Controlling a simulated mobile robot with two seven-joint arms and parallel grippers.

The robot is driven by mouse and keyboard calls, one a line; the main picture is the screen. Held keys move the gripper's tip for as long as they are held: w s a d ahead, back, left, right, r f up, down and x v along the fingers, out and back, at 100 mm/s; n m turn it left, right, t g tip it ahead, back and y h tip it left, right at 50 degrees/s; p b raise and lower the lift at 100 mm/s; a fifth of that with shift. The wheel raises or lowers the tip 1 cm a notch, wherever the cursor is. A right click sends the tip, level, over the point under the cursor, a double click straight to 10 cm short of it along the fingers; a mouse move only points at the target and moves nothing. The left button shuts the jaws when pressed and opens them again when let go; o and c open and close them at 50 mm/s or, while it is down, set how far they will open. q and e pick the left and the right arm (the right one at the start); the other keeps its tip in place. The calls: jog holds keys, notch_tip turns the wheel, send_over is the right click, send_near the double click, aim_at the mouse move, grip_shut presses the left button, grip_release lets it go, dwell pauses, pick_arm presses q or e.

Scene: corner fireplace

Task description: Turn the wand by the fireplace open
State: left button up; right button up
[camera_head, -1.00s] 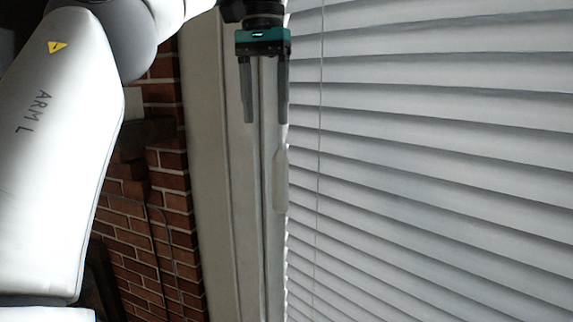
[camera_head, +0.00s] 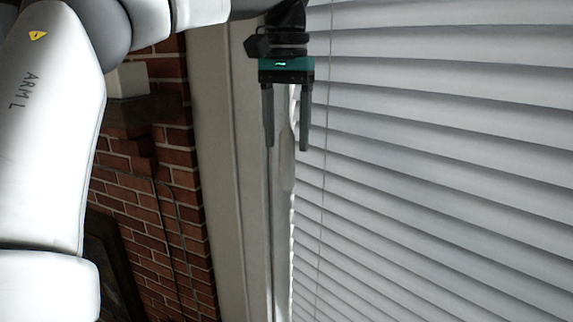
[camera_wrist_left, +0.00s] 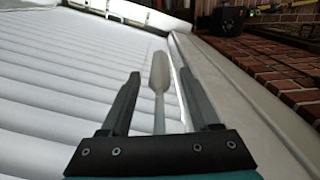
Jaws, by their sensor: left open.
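The wand (camera_head: 287,168) is a pale grey, paddle-shaped handle. It hangs at the left edge of the white blinds (camera_head: 430,150), beside the window frame. My left gripper (camera_head: 287,147) points down with its two dark fingers apart, one on each side of the wand in the picture. In the left wrist view the wand (camera_wrist_left: 159,78) shows between the open fingers (camera_wrist_left: 159,73), with a gap on both sides. Its thin stem runs down behind the gripper's front plate. I cannot tell how deep the wand sits between the fingers. My right gripper is not in view.
A pale window frame (camera_head: 225,180) stands close to the left of the wand. A red brick wall (camera_head: 150,215) is left of it. A thin cord (camera_head: 323,200) hangs in front of the blinds, just right of the gripper. A dark pot (camera_wrist_left: 228,20) shows in the wrist view.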

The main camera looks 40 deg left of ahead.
aim_at(287, 189)
pick_arm(q)
notch_tip(287, 189, down, 6)
jog(key=shift+r, duration=0.1)
dwell(0.4)
grip_shut()
dwell(0.3)
